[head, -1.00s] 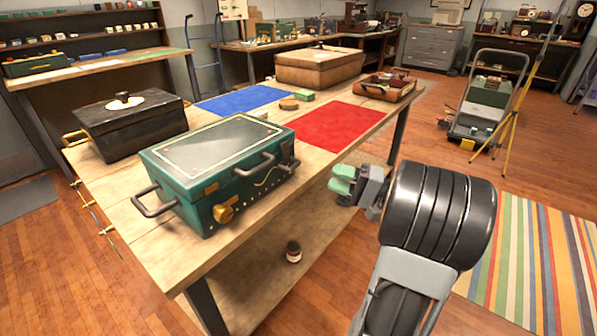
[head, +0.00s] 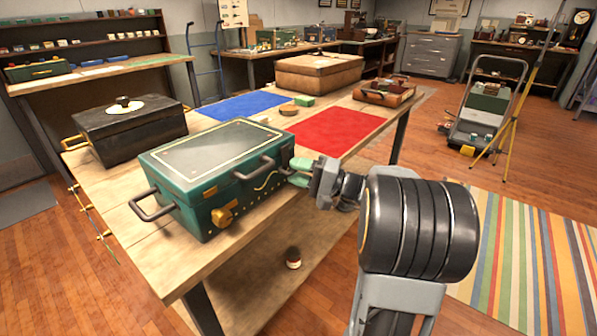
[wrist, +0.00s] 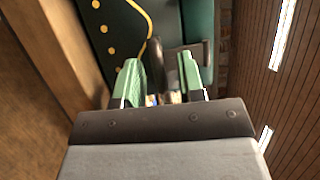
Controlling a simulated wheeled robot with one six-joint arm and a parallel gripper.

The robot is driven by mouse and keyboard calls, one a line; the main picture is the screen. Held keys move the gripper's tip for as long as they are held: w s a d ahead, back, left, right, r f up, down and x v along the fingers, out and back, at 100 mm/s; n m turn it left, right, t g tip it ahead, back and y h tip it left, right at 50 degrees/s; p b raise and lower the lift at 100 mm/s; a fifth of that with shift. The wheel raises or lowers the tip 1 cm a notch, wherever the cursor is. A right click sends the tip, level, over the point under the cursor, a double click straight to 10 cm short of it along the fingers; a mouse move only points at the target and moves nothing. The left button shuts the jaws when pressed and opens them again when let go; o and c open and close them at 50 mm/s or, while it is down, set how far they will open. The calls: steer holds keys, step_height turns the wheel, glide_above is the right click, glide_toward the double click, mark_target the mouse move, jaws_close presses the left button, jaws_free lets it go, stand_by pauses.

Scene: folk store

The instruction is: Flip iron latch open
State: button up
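A green metal box (head: 190,202) with a dark lid panel sits on the near end of the wooden workbench. Its long front side carries a brass latch (head: 222,217), a dark handle (head: 255,169) and a wavy gold line. My gripper (head: 298,172) is at the right end of this front side, its pale green fingers pointing at the box. In the wrist view my gripper (wrist: 160,82) is open, its fingers apart. A dark metal piece (wrist: 163,58), seemingly the iron latch, shows between the fingers against the green box front. I cannot tell whether they touch it.
A black box (head: 130,135) stands to the left on the bench. Red (head: 335,132) and blue (head: 243,106) mats, a brown case (head: 320,73) and a wooden tray (head: 385,94) lie behind.

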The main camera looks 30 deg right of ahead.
steer(key=shift+c, duration=0.2)
jaws_close()
steer(key=shift+r, duration=0.1)
step_height(320, 180, up, 9)
steer(key=s+d+m+g+h+p, duration=0.1)
steer(key=m+g+h+p, duration=0.3)
steer(key=p, duration=2.7)
steer(key=s+g+h, duration=0.1)
steer(key=g+h, duration=0.4)
steer(key=g, duration=0.3)
steer(key=shift+m+g+p, duration=0.3)
steer(key=shift+g, duration=0.1)
